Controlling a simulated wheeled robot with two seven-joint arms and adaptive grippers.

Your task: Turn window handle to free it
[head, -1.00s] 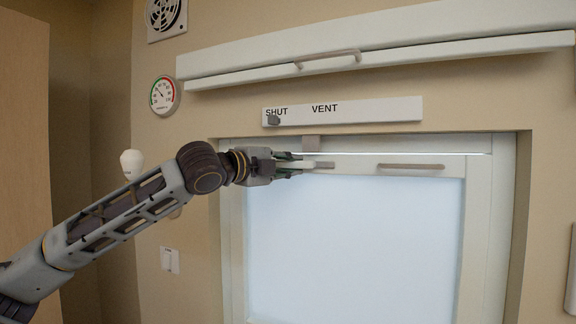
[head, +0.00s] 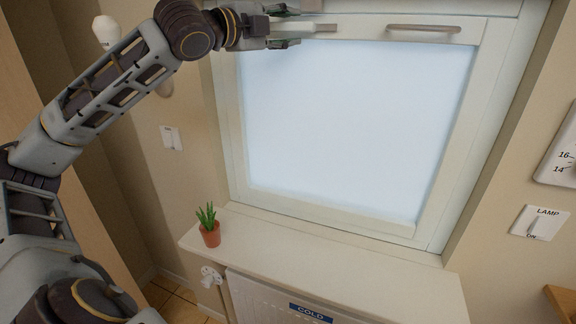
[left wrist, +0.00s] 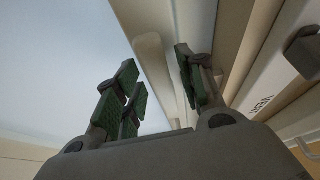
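The window handle (head: 312,27) is a pale lever with a grey end, lying about level on the top rail of the window (head: 350,120) in the head view. My left gripper (head: 290,27) is at the lever from the left, one finger above it and one below. In the left wrist view the green-padded fingers (left wrist: 155,68) are spread apart, with the pale handle (left wrist: 148,48) in the gap between them. Gaps show beside the handle, so the fingers do not look closed on it. The handle's pivot is not clearly seen. My right gripper is not in view.
A fixed pull bar (head: 423,31) sits right of the handle on the same rail. Below, a potted plant (head: 209,228) stands on the sill (head: 330,262) above a radiator marked COLD (head: 310,312). A LAMP switch (head: 540,222) is on the right wall.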

